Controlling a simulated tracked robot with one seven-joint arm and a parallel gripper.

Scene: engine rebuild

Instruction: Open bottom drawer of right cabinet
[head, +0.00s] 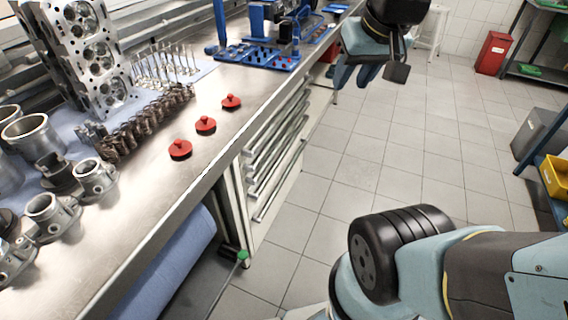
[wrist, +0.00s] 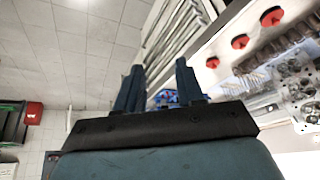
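A white drawer cabinet (head: 262,190) stands under the workbench, its front facing the aisle on the right. Several long metal bar handles run along its front; the lowest (head: 280,183) belongs to the bottom drawer. The drawers look shut, though the steep angle makes this hard to judge. In the wrist view the cabinet front (wrist: 183,28) shows as slanted bars beyond the fingers. My gripper (head: 355,78) hangs above the aisle, right of the cabinet and apart from it. Its two fingers (wrist: 157,68) are spread with nothing between them.
The metal workbench (head: 215,110) carries three red knobbed parts (head: 205,125), engine parts and a blue rack (head: 258,55). A blue roll (head: 165,265) lies below it. The tiled aisle (head: 370,150) is clear. A red bin (head: 493,53) and shelving stand at the right.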

